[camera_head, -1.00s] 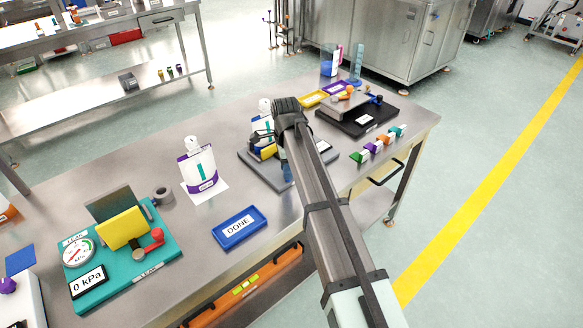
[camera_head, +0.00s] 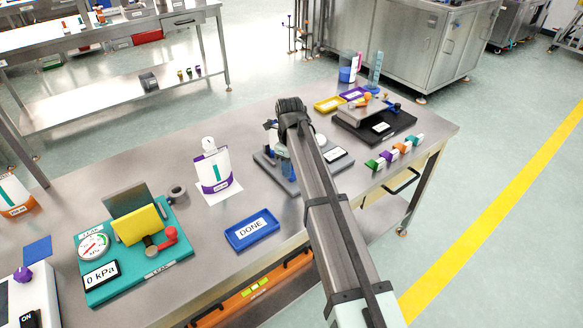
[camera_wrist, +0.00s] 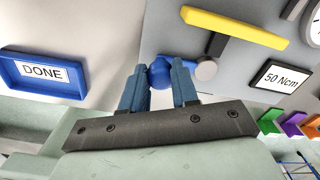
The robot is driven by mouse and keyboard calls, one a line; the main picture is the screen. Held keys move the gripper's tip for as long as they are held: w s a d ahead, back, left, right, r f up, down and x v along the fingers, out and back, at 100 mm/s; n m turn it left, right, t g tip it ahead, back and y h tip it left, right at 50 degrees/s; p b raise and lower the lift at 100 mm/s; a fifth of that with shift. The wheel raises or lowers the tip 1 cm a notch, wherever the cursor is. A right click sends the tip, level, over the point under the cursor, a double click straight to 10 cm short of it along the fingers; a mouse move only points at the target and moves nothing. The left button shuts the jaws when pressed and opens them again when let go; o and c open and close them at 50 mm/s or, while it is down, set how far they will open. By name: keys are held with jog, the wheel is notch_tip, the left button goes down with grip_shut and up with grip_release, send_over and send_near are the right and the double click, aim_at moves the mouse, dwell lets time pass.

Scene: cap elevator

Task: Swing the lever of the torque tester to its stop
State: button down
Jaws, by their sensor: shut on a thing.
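The torque tester stands on the steel bench, its grey base (camera_head: 263,159) partly hidden behind my arm in the head view. In the wrist view, its 50 Ncm display (camera_wrist: 281,78) is at the right and a yellow bar (camera_wrist: 235,27) lies above. The lever's blue knob (camera_wrist: 160,72) sits between the fingers of my gripper (camera_wrist: 160,88), which is shut on it. A dark bar (camera_wrist: 217,45) and a round grey piece (camera_wrist: 206,69) are just right of the knob. How the lever joins its pivot is unclear.
A blue DONE tray (camera_head: 252,229) lies in front on the bench. A white and purple pouch (camera_head: 213,172) stands left of the tester. A teal leak tester (camera_head: 186,262) is further left, and a black device (camera_head: 375,133) stands behind right. Small coloured clips (camera_head: 397,150) line the right.

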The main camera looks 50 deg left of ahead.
jog(key=shift+a, duration=0.1)
dwell(0.4)
jog(key=c, duration=0.8)
grip_release()
jog(key=shift+c, duration=0.2)
jog(key=shift+r, duration=0.1)
notch_tip(320, 180, up, 14)
